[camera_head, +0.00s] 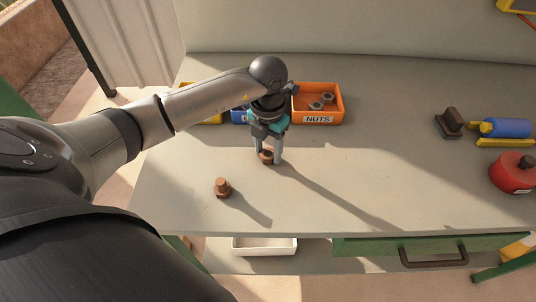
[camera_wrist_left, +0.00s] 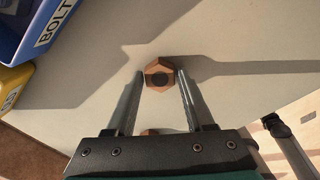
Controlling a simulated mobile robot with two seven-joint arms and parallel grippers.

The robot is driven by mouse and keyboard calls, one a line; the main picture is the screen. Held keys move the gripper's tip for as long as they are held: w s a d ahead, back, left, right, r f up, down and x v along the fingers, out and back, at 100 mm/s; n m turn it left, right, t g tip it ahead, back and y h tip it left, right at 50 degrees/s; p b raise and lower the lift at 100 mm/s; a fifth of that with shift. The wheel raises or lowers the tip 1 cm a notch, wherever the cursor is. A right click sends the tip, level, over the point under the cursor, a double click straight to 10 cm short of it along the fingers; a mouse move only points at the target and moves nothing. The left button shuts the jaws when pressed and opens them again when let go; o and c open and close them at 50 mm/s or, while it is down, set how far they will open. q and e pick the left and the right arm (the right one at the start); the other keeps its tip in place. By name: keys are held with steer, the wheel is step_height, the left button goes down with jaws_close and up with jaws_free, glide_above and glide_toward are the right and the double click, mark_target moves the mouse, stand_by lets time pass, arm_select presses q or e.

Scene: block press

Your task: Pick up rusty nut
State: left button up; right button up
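A rusty brown hexagonal nut (camera_head: 267,158) is on the grey workbench, and it shows in the left wrist view (camera_wrist_left: 160,74) with its dark hole facing the camera. My left gripper (camera_head: 266,160) points down at the nut. In the left wrist view the gripper's fingertips (camera_wrist_left: 161,74) are apart, one on each side of the nut, with small gaps. The gripper is open. The fingers hide part of the nut in the head view. My right gripper is not in view.
An orange bin (camera_head: 318,119) labelled NUTS holds grey nuts. A blue bin (camera_wrist_left: 40,30) and a yellow bin (camera_wrist_left: 14,85) stand beside it. A rusty bolt (camera_head: 222,188) stands front left. A blue-and-yellow tool (camera_head: 505,128) and red container (camera_head: 511,175) are at right.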

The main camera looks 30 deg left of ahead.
arm_select(q)
jaws_close()
steer(key=shift+r, duration=0.1)
stand_by(0.3)
